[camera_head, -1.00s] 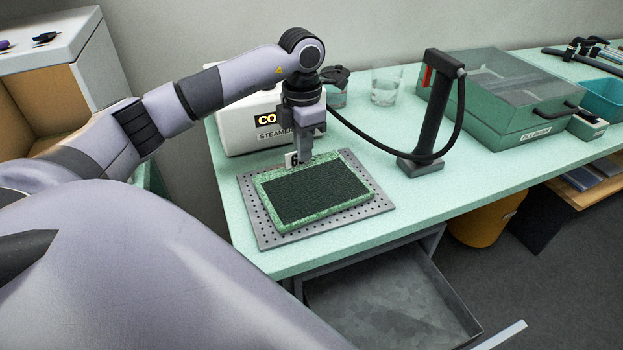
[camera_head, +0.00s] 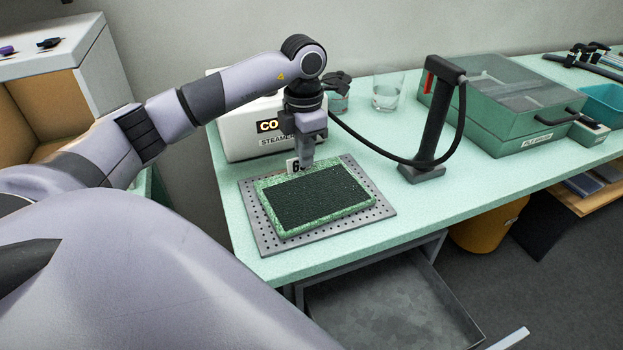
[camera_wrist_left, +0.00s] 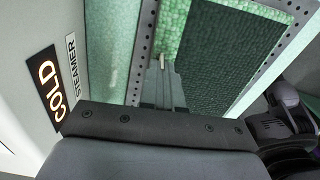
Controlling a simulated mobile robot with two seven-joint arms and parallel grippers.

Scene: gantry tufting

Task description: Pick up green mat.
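The green mat (camera_head: 318,197) is a flat slab with a dark green top and a lighter speckled green border. It lies on a grey perforated plate (camera_head: 252,228) on the bench. It also shows in the wrist view (camera_wrist_left: 228,55). My right gripper is not in view.
A white steamer box (camera_head: 238,135) stands just behind the mat. A black post (camera_head: 436,115) with a hose stands to the right. Farther right is a lidded green box (camera_head: 505,105). An open drawer (camera_head: 390,300) hangs below the front edge.

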